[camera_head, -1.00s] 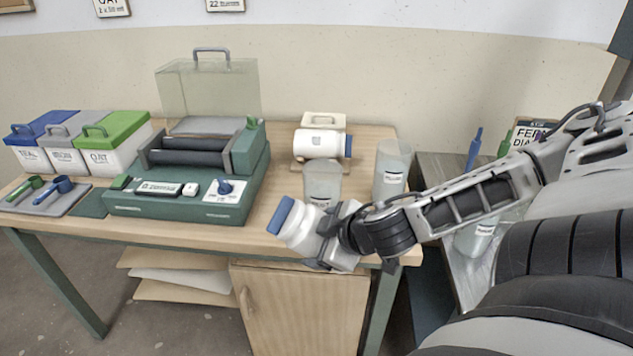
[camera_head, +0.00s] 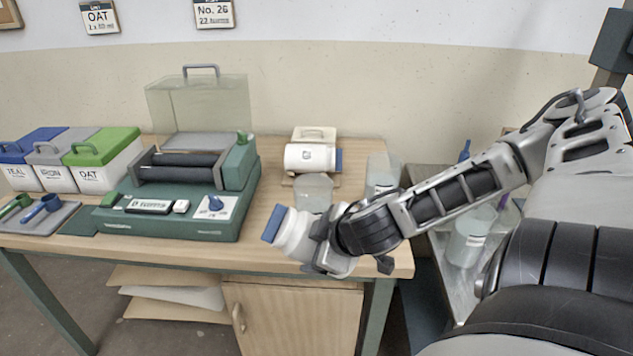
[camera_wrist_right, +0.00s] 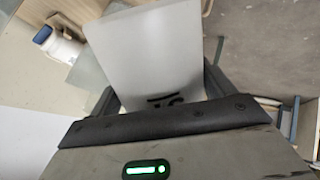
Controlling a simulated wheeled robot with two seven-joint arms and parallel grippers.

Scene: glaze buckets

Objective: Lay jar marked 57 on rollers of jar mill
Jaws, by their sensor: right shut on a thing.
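My right gripper (camera_head: 322,243) is shut on a white jar with a blue lid (camera_head: 292,232), held tilted at the table's front edge, lid toward the upper left. In the right wrist view this jar (camera_wrist_right: 150,55) fills the middle between the fingers; a dark mark on it is partly cut off and not readable for sure. The green jar mill (camera_head: 170,220) stands left of it, with dark, empty rollers (camera_head: 178,172) and its clear cover (camera_head: 200,105) raised behind. A second white jar with a blue lid (camera_head: 308,158) lies on a wooden stand at the back. My left gripper is not in view.
Lidded bins (camera_head: 105,165) and a tray with scoops (camera_head: 38,215) are at the left. A metal side table (camera_head: 440,265) with another translucent container (camera_head: 468,240) is at the right.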

